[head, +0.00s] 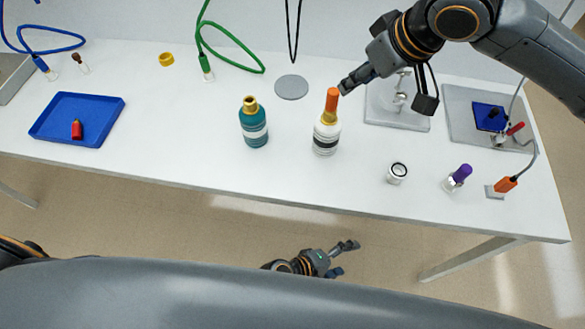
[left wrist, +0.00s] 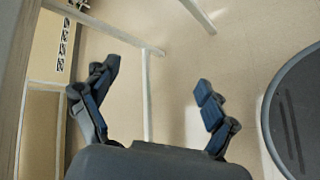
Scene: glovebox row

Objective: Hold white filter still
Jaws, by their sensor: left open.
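A small white cylinder with a black ring on its top (head: 397,174) stands upright near the table's front edge, right of centre; it looks like the white filter. My left gripper (head: 342,259) is open and empty, in front of the table and below its front edge, apart from the cylinder. In the left wrist view its two fingers (left wrist: 157,80) are spread over bare floor. My right gripper (head: 347,86) is beside the orange top of a white bottle (head: 326,138); I cannot tell whether it touches it or is open.
A teal bottle (head: 254,125) stands left of the white bottle. A purple-capped vial (head: 457,178) and an orange connector (head: 506,184) are right of the cylinder. A blue tray (head: 100,107) holds a red item. The table's front left is clear. A dark round shape (left wrist: 300,115) is right in the wrist view.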

